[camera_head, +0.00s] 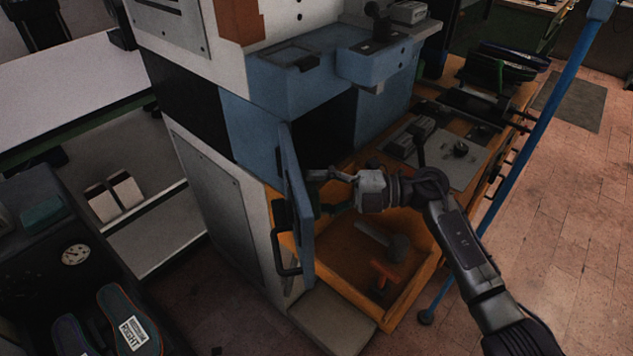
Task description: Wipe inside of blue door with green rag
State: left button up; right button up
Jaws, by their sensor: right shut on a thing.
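The blue door (293,190) stands open at the front of the machine and is seen nearly edge-on. A dark handle (286,262) is on its left, outer side. My right gripper (318,192) reaches in from the right, with its fingers close to the door's inner face. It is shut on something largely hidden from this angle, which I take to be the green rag. Only a dark greenish patch shows by the lower finger. I cannot tell whether it touches the door. My left gripper is not in view.
An orange-rimmed open compartment (384,316) with loose tools lies below my right arm. The blue-and-white machine (237,120) rises behind the door. A blue pole (540,128) stands to the right. Shoe soles (128,318) lie at lower left.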

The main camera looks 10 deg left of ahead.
jog(key=s+d+p, duration=0.2)
jog(key=s+p, duration=0.3)
jog(key=s, duration=0.2)
jog(key=shift+s+d+p, duration=0.15)
jog(key=shift+s+p, duration=0.15)
jog(key=shift+p, duration=0.1)
